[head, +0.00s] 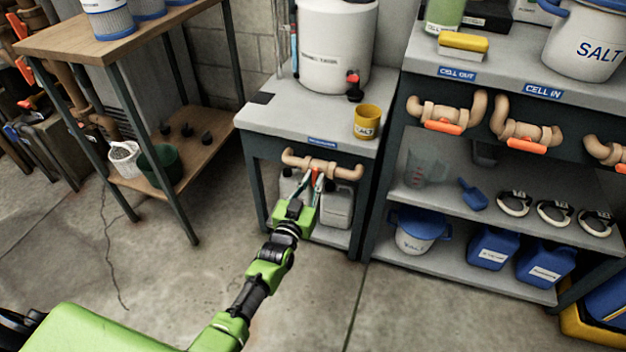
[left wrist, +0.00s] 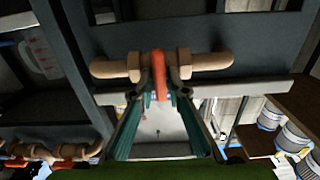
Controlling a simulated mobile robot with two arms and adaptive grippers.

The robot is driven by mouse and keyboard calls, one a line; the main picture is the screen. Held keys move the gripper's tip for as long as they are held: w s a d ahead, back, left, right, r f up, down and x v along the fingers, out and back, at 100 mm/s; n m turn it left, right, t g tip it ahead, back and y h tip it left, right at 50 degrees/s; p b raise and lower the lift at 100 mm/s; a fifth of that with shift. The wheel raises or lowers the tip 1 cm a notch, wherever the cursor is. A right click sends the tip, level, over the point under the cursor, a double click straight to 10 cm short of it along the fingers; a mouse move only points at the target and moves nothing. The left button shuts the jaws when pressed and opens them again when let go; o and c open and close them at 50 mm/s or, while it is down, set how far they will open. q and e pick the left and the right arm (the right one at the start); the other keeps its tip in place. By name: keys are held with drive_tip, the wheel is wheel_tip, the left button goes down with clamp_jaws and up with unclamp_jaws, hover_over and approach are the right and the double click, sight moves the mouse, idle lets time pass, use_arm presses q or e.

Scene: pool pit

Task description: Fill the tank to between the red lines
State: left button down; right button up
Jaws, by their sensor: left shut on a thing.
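The white tank (head: 335,45) stands on a grey bench (head: 283,117). A thin upright sight tube (head: 294,45) is at its left side, with red and bluish parts; the red lines and level are too small to read. Below the bench top, a tan pipe (head: 345,171) carries a valve with a red-orange handle (left wrist: 160,74). My left gripper (head: 309,186) is at this valve, its fingers on either side of the handle and shut on it. In the left wrist view, the handle points down from the pipe between the fingers. My right gripper is not in view.
A yellow cup (head: 367,121) stands on the bench near a black tap with a red knob (head: 354,86). Pale jugs (head: 338,205) sit on the lower shelf. The right bench has similar orange-handled valves (head: 443,126). A wooden table (head: 110,35) stands left. The floor between is clear.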

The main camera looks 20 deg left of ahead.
use_arm(q)
drive_tip(key=c, duration=2.1)
unclamp_jaws()
drive_tip(key=s, duration=1.2)
drive_tip(key=shift+a, duration=0.2)
